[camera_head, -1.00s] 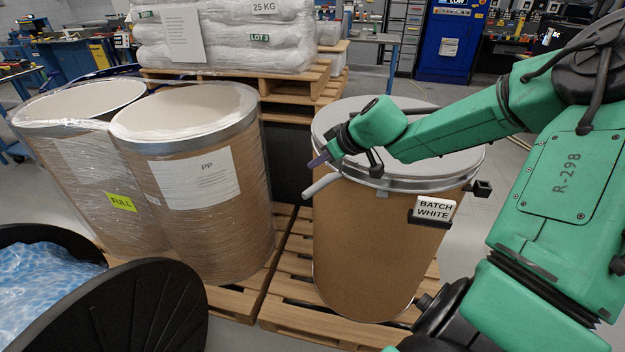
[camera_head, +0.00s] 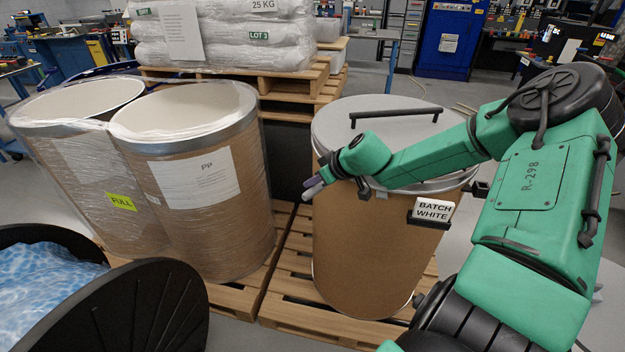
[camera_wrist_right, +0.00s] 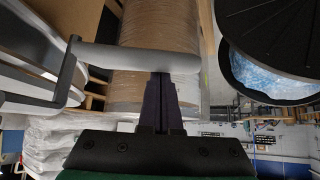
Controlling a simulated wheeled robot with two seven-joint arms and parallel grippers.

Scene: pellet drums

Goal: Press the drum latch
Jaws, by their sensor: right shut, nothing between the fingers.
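In the right wrist view the lever (camera_wrist_right: 120,57) is a smooth grey bar crossing the tips of my fingers. My right gripper (camera_head: 312,184) is shut and empty, right at the lever; contact cannot be told for certain. My left gripper is not in view.
Two open wrapped drums, the nearer labelled PP (camera_head: 205,225), stand left of the lidded drum. A black handle (camera_head: 395,114) spans its lid. A black round container (camera_head: 135,310) with a blue liner is at front left. Stacked white sacks (camera_head: 235,40) stand behind.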

